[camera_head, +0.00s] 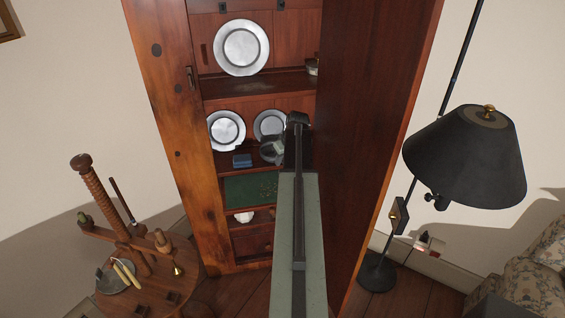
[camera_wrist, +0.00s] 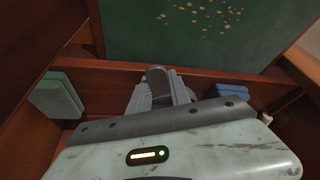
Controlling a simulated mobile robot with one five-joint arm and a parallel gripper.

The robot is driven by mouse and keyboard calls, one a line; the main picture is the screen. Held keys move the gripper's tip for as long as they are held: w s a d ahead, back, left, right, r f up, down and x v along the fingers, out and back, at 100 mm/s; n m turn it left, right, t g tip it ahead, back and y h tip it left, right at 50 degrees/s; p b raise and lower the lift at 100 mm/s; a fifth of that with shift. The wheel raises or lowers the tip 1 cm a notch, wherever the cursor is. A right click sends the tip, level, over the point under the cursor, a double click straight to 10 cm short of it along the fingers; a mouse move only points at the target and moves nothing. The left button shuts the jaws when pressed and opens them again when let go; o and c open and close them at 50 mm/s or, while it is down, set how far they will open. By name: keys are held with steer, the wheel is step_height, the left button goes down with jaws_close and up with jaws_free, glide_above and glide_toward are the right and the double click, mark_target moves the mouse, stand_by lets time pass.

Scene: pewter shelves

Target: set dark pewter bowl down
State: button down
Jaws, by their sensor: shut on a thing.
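The dark pewter bowl (camera_head: 266,143) is at the cupboard's middle shelf, in front of the right-hand plate. My gripper (camera_head: 277,149) reaches in from the front and is shut on it. In the wrist view, a grey rounded part of the bowl (camera_wrist: 157,73) shows between the fingertips of my gripper (camera_wrist: 160,88). Most of the bowl is hidden by the fingers and arm. I cannot tell whether its underside touches the shelf.
Pewter plates (camera_head: 227,130) lean behind. A dark green panel (camera_head: 250,189) is below. The open cupboard door (camera_head: 365,120) bounds the right side.

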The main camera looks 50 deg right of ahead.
steer(key=shift+f, duration=0.1)
steer(key=c, duration=1.2)
jaws_free()
steer(key=shift+r, duration=0.35)
steer(key=p+v, duration=1.1)
steer(key=shift+s+r, duration=0.2)
steer(key=shift+r, duration=0.05)
